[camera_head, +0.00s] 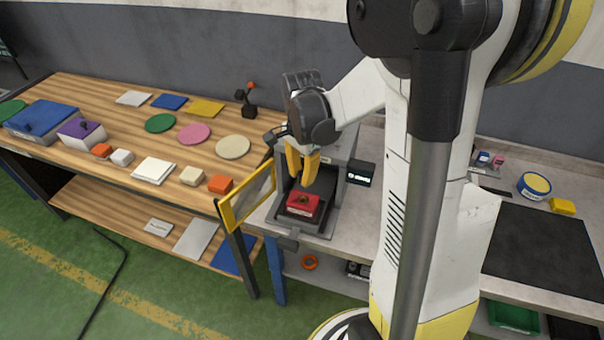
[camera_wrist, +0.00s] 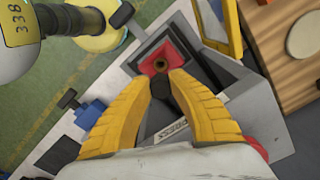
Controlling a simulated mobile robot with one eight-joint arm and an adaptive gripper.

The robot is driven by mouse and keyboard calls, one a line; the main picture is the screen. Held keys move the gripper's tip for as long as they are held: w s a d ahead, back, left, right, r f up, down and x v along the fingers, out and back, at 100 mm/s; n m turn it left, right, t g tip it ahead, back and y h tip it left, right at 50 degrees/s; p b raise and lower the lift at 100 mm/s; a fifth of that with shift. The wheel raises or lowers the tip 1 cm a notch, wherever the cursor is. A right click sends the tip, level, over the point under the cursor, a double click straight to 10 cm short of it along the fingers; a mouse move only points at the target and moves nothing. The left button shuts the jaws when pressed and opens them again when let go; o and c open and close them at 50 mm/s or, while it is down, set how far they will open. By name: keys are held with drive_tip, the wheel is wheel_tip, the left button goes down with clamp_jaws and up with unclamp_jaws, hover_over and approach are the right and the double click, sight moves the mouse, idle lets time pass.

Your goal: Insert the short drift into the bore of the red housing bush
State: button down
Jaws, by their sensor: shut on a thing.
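The red housing bush (camera_head: 301,207) sits in a dark recess inside a grey open-fronted enclosure (camera_head: 336,166). In the wrist view the red bush (camera_wrist: 157,57) shows a round bore facing up, just beyond my fingertips. My gripper (camera_head: 302,168) is above the bush, inside the enclosure opening, with its yellow fingers pointing down. In the wrist view my gripper (camera_wrist: 161,84) is shut on a small dark piece, apparently the short drift (camera_wrist: 160,88). The fingers hide much of it. I cannot tell whether its tip touches the bush.
A yellow-framed door (camera_head: 238,200) stands open at the enclosure's left. A black labelled box (camera_head: 360,173) is at its right. The wooden table (camera_head: 115,166) at left holds coloured discs, plates and blocks. A black mat (camera_head: 545,250) lies on the right bench.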

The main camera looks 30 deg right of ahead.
sight(302, 173)
drive_tip(key=shift+f+b, duration=1.85)
drive_tip(key=shift+f, duration=0.6)
drive_tip(key=shift+f+b, duration=1.65)
drive_tip(key=shift+f, duration=0.05)
drive_tip(key=c, duration=1.2)
unclamp_jaws()
drive_tip(key=shift+r, duration=0.1)
drive_tip(key=shift+c, duration=0.2)
drive_tip(key=shift+r, duration=0.1)
wheel_tip(302, 173, up, 12)
drive_tip(key=shift+f, duration=0.1)
